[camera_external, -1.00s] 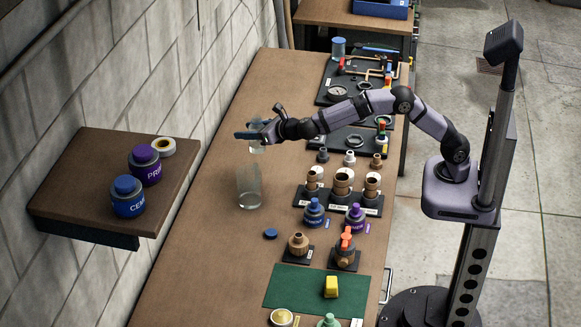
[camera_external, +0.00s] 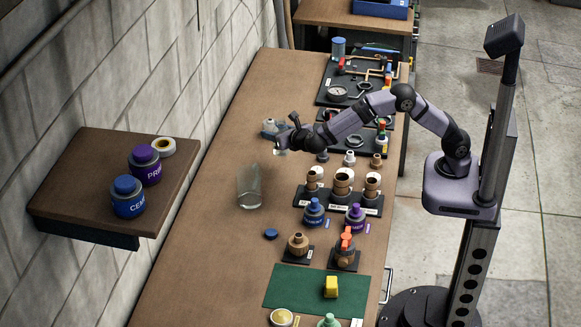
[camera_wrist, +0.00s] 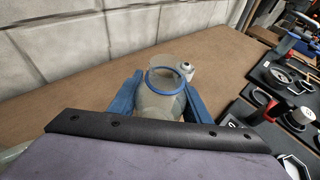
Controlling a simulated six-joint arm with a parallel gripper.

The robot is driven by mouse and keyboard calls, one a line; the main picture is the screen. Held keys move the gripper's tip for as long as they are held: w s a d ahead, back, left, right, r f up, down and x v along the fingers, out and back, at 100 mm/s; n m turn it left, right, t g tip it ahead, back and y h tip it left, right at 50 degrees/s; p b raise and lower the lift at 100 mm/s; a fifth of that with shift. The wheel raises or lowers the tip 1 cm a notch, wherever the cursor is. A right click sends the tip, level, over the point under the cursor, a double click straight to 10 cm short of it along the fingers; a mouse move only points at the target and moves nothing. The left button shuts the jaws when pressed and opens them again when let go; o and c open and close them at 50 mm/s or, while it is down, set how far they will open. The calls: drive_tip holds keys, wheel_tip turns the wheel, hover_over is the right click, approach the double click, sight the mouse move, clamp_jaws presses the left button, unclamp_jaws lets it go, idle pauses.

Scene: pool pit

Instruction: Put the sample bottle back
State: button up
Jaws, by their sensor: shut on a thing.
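The sample bottle (camera_wrist: 157,104) is clear with a blue ring at its open mouth. It sits between the two blue fingers of my gripper (camera_wrist: 160,97) in the wrist view, and the gripper is shut on it. The hand hides its lower part. In the external view my gripper (camera_external: 274,138) is over the bench, behind the clear beaker; the bottle is mostly hidden there. A blue cap (camera_external: 270,233) lies on the bench in front of the beaker.
The clear beaker (camera_external: 249,187) stands on the bench (camera_external: 215,215). Fittings in black racks (camera_external: 312,196) and black boards (camera_external: 335,97) line the right side. A wall shelf (camera_external: 75,190) holds jars and tape. The bench's left strip is mostly clear.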

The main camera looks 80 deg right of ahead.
drive_tip(key=shift+f+p, duration=0.5)
drive_tip(key=shift+f, duration=2.55)
drive_tip(key=shift+f, duration=0.15)
drive_tip(key=o, duration=1.1)
drive_tip(key=shift+r, duration=0.25)
drive_tip(key=shift+s+a, duration=0.2)
drive_tip(key=shift+a, duration=0.1)
drive_tip(key=b+v, duration=0.2)
drive_tip(key=v, duration=0.9)
drive_tip(key=shift+s+r+b, duration=0.15)
drive_tip(key=shift+b, duration=0.2)
